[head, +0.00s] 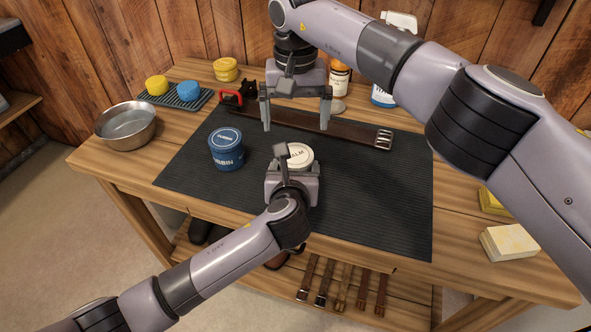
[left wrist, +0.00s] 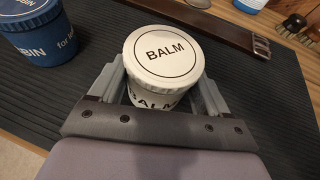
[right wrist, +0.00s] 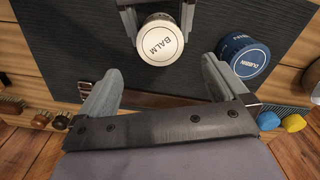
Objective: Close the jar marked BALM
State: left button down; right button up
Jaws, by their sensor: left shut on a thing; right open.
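The white BALM jar (head: 299,157) stands upright on the dark mat in the head view. A white lid marked BALM (left wrist: 164,52) sits on top of it; whether it is screwed tight cannot be told. My left gripper (head: 292,178) is shut around the jar's body from the front, one finger on each side, below the lid. My right gripper (head: 296,112) is open and empty, pointing down behind and above the jar. In the right wrist view the lid (right wrist: 160,40) lies just beyond the spread fingertips, not between them.
A blue DUBBIN jar (head: 226,149) stands left of the BALM jar on the mat (head: 375,205). A buckled leather strap (head: 350,131) lies behind. A metal bowl (head: 126,125) is at the left, bottles (head: 339,80) at the back. The mat's right part is clear.

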aim_at(295, 155)
jog(key=shift+r+n, duration=0.3)
jog(key=shift+f, duration=4.05)
jog(key=c, duration=1.1)
jog(key=shift+m, duration=1.7)
